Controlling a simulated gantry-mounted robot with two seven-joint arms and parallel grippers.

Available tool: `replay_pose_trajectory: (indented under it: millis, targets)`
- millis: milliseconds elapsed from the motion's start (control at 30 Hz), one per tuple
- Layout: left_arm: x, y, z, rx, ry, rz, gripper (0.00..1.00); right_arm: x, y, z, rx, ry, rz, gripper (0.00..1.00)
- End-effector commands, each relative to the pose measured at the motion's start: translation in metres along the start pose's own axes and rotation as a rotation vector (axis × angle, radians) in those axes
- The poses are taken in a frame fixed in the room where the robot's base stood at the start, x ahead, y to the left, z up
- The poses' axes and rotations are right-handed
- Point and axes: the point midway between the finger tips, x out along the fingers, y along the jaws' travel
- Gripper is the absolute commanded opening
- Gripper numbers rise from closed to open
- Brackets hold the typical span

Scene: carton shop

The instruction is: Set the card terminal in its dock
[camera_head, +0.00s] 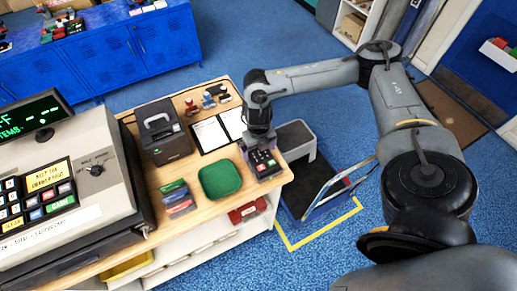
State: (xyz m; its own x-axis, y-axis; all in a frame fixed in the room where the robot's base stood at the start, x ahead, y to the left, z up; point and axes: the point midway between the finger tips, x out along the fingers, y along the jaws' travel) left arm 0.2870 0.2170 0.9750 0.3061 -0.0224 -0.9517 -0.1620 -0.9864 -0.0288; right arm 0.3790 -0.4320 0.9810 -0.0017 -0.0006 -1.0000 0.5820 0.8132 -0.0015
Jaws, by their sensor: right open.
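The card terminal (264,161), dark with small coloured keys, is at the right front edge of the wooden counter (224,144). My right gripper (258,143) is directly over its far end, pointing down. Its jaws are open; the fingertips are small and partly hidden, so I cannot tell whether they touch the terminal. I cannot make out a separate dock; anything under the terminal is hidden. My left gripper is not in view.
A green tray (220,180) and several coloured packs (176,198) lie left of the terminal. A black printer (163,131), an open booklet (212,135) and a large till (75,180) stand farther left. A grey step stool (295,134) is right of the counter.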

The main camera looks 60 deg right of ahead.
Motion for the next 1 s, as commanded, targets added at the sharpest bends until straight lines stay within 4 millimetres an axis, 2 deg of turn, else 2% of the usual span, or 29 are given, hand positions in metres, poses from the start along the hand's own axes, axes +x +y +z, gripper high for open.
replay_pose_trajectory:
  millis: [167,333,400,533,700,1000]
  targets:
    - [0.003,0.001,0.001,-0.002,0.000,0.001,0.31,-0.020,0.001,0.001,0.000,-0.004,0.004,1.00]
    - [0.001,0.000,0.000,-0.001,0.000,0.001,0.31,-0.052,0.001,0.001,0.000,-0.004,0.004,1.00]
    - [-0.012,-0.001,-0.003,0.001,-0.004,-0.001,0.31,-0.070,0.000,0.001,0.001,-0.004,0.002,1.00]
    - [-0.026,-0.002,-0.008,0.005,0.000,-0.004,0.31,-0.087,0.001,0.001,0.001,-0.004,0.003,1.00]
    - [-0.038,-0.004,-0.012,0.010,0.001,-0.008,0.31,-0.101,0.001,0.000,0.000,-0.002,0.003,1.00]
    - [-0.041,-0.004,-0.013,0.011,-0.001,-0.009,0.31,-0.105,0.000,0.000,0.000,-0.001,0.002,1.00]
